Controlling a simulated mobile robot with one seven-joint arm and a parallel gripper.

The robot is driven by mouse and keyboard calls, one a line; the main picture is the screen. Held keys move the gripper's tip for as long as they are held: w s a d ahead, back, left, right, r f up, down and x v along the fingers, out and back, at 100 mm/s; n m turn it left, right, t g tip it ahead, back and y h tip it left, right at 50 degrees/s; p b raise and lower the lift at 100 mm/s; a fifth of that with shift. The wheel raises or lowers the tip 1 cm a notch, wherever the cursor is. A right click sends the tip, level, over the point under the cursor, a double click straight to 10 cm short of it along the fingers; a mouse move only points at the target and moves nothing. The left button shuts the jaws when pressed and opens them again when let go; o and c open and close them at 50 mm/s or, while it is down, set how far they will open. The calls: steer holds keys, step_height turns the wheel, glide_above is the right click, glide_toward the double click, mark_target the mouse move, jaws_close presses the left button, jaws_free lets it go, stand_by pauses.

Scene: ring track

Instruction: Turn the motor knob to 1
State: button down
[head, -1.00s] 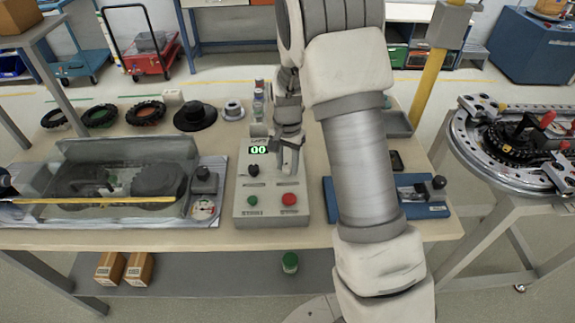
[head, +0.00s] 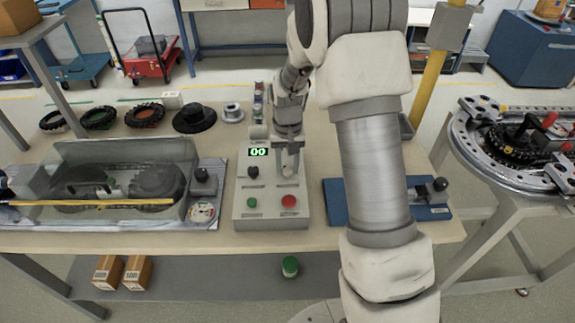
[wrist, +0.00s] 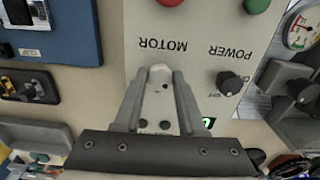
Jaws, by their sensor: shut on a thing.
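The grey control box (head: 270,211) stands on the table in the head view. Its green display (head: 258,152) reads 00. My gripper (head: 289,176) points down onto the right side of the box. In the wrist view my gripper (wrist: 160,75) is shut at the MOTOR label, its fingertips closed on the motor knob (wrist: 160,73), of which only a pale bit shows between them. The knob's pointer and scale are hidden. The black power knob (wrist: 230,83) beside it is free, and also shows in the head view (head: 253,172).
A green button (head: 252,202) and a red button (head: 289,201) sit on the box's front. A clear-covered machine (head: 115,180) with a gauge stands left. A blue fixture (head: 333,200) lies right, partly behind my arm. Black rings (head: 145,114) lie at the back.

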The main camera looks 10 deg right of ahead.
mark_target(288, 168)
stand_by(0.3)
steer(key=shift+c, duration=2.4)
jaws_free()
steer(key=shift+r, duration=0.1)
step_height(288, 168, up, 17)
steer(key=p, duration=0.1)
steer(key=shift+r, duration=0.15)
